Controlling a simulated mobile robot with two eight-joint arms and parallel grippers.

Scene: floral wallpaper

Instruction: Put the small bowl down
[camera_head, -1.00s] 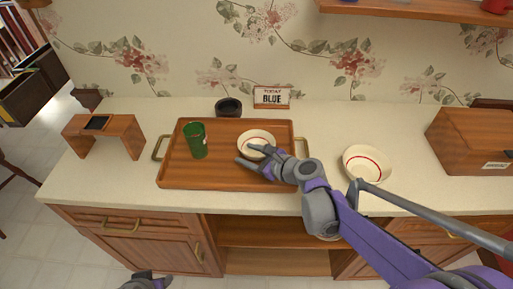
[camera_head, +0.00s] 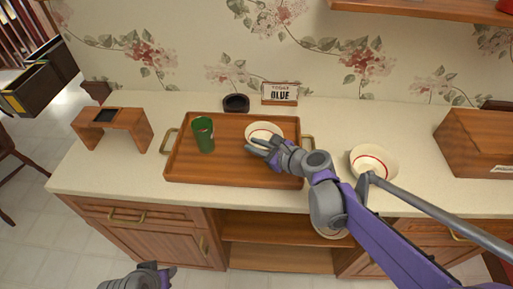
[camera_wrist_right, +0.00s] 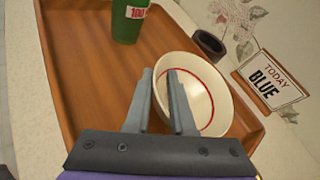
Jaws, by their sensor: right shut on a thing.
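The small bowl (camera_head: 264,129), cream with a red line inside, is at the right half of the brown wooden tray (camera_head: 232,174). My right gripper (camera_head: 252,146) is shut on its near-left rim. In the right wrist view the fingers (camera_wrist_right: 160,76) straddle the rim of the bowl (camera_wrist_right: 206,92), which looks slightly tilted. I cannot tell whether its base touches the tray. My left gripper (camera_head: 152,275) is low at the bottom left, in front of the cabinet and away from the tray; its fingers are not clear.
A green cup (camera_head: 203,136) stands on the tray's left. A larger red-lined bowl (camera_head: 373,161) sits on the counter to the right. A dark small bowl (camera_head: 236,103) and a sign (camera_head: 280,93) stand behind the tray. A wooden stand (camera_head: 112,125) is at left, a wooden box (camera_head: 475,143) at right.

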